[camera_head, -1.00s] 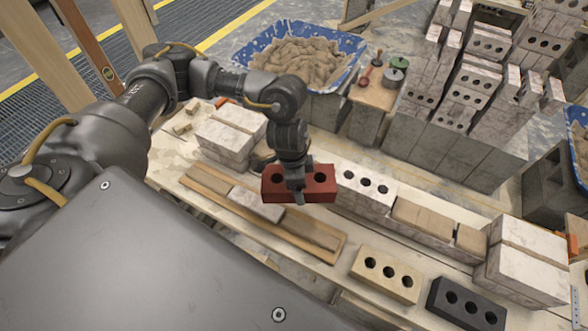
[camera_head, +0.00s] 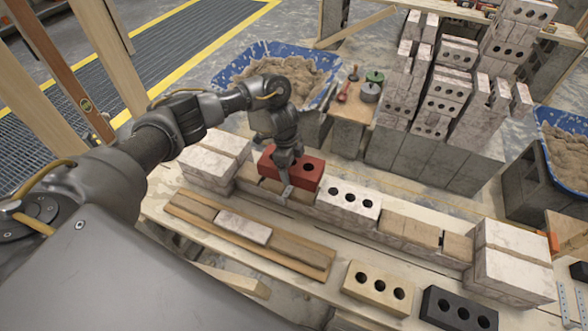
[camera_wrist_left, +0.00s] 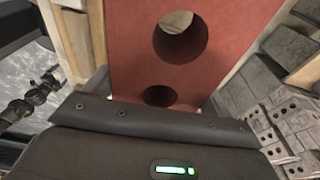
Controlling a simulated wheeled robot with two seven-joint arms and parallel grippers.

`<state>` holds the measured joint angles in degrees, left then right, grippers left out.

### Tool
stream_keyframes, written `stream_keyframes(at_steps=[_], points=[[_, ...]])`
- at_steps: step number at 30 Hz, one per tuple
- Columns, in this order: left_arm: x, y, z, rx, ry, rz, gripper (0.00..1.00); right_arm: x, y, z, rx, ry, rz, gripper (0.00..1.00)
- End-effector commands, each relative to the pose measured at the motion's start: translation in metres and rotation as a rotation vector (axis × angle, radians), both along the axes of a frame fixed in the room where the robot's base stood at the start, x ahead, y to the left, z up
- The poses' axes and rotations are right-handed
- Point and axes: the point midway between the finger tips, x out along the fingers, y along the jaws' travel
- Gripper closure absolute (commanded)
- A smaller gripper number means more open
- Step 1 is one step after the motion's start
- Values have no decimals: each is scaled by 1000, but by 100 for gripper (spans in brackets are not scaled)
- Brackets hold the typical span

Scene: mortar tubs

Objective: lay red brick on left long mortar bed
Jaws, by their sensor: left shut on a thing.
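The red brick (camera_head: 312,174), with round holes, is held in my left gripper (camera_head: 287,180) in the head view. The gripper is shut across its middle. The brick is over the left part of the low wall, between the pale block stack at left and the white three-hole brick (camera_head: 348,198). The left long mortar bed (camera_head: 262,187) shows as a tan strip below it, partly hidden by brick and gripper. I cannot tell whether brick and bed touch. In the left wrist view, the red brick (camera_wrist_left: 130,60) fills the middle above the gripper body. My right gripper is not in view.
Pale block stacks stand at the wall's left end (camera_head: 215,160) and right end (camera_head: 510,265). Another mortar bed (camera_head: 410,229) lies right of the white brick. A wooden board (camera_head: 190,208), a tan brick (camera_head: 378,287) and a black brick (camera_head: 458,308) lie in front.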

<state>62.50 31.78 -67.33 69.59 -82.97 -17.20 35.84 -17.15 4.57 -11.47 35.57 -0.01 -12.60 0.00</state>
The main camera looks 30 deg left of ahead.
Motion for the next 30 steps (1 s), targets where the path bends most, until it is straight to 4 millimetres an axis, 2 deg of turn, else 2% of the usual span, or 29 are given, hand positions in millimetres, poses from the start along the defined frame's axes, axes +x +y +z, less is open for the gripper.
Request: stream_keyframes(at_steps=[17,30], points=[[4,4,-6,-3,-7,-30,87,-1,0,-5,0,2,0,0],[4,3,-38,-3,-7,-29,87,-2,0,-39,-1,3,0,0]])
